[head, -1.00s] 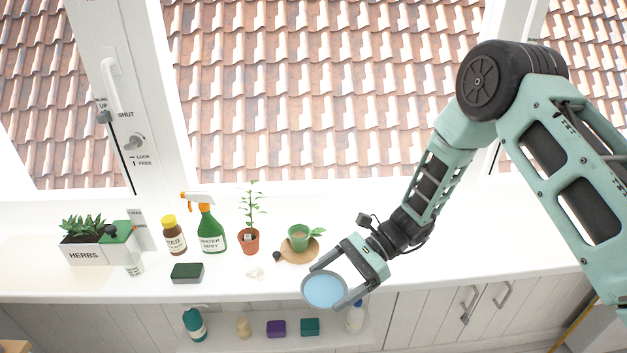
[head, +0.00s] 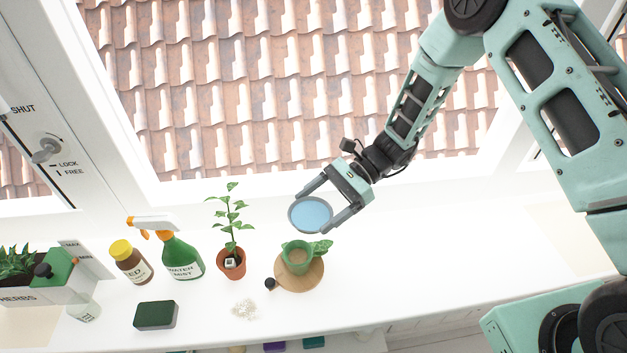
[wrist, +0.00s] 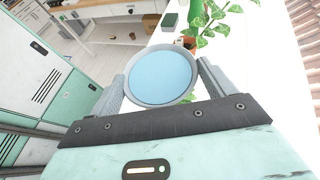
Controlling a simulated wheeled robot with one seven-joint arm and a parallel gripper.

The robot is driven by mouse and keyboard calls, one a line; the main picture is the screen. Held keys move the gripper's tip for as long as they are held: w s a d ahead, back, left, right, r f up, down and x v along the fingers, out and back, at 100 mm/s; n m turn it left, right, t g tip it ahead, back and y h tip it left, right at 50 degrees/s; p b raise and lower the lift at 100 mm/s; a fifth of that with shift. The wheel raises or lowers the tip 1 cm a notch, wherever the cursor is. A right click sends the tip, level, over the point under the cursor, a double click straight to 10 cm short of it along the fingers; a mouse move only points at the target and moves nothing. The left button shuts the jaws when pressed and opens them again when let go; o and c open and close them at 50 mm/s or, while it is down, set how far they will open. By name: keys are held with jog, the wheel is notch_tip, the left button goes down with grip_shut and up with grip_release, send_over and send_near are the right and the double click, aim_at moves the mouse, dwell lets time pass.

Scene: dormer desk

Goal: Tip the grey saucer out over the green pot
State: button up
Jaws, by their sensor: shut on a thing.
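The grey saucer (head: 311,214) is a round dish with a grey rim and a pale blue inside that looks like water. My gripper (head: 326,212) is shut on it, one finger on each side, and holds it in the air. It also shows between the fingers in the wrist view (wrist: 162,75). The saucer looks about level. The green pot (head: 297,258) stands upright on a round wooden board on the sill, with brown contents and a green leaf at its right. In the head view the saucer appears just above the pot in the picture; their exact height gap is unclear.
A terracotta pot with a seedling (head: 231,262) stands left of the board (head: 314,276). Farther left are a green spray bottle (head: 183,258), a brown seed bottle (head: 131,263), a dark green block (head: 156,315) and a herb planter (head: 42,294). The sill right of the board is clear.

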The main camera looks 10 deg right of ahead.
aim_at(302, 219)
jog(key=shift+w, duration=0.25)
jog(key=shift+a, duration=0.1)
jog(key=shift+s+a+r+n+t+h+p, duration=0.1)
jog(key=shift+n+t+h+p, duration=0.05)
jog(key=shift+t+h+p, duration=0.3)
jog(key=shift+s+a+n+t+h+p, duration=0.15)
jog(key=shift+t+h+p, duration=0.1)
jog(key=shift+h, duration=0.3)
jog(key=shift+s+a+f+n+t+h, duration=0.2)
jog(key=shift+f+n+t+h, duration=0.15)
jog(key=shift+t+h, duration=0.45)
jog(key=shift+a+h, duration=0.1)
jog(key=shift+h, duration=0.5)
jog(key=t+h, duration=0.1)
jog(key=s+a+r+t+h, duration=0.1)
jog(key=shift+s+a+r+n+t+h, duration=0.1)
jog(key=shift+r+n+t+h, duration=0.1)
jog(key=shift+n+t+h, duration=0.15)
jog(key=shift+s+a+t+h+b, duration=0.2)
jog(key=shift+t+h+b, duration=0.35)
jog(key=shift+b, duration=0.35)
jog(key=shift+s+a+r+n+t+h+b, duration=0.35)
jog(key=shift+s+a+t+h+b, duration=0.15)
jog(key=shift+t+h+b, duration=0.55)
jog(key=shift+r+g, duration=0.1)
jog(key=shift+g, duration=0.15)
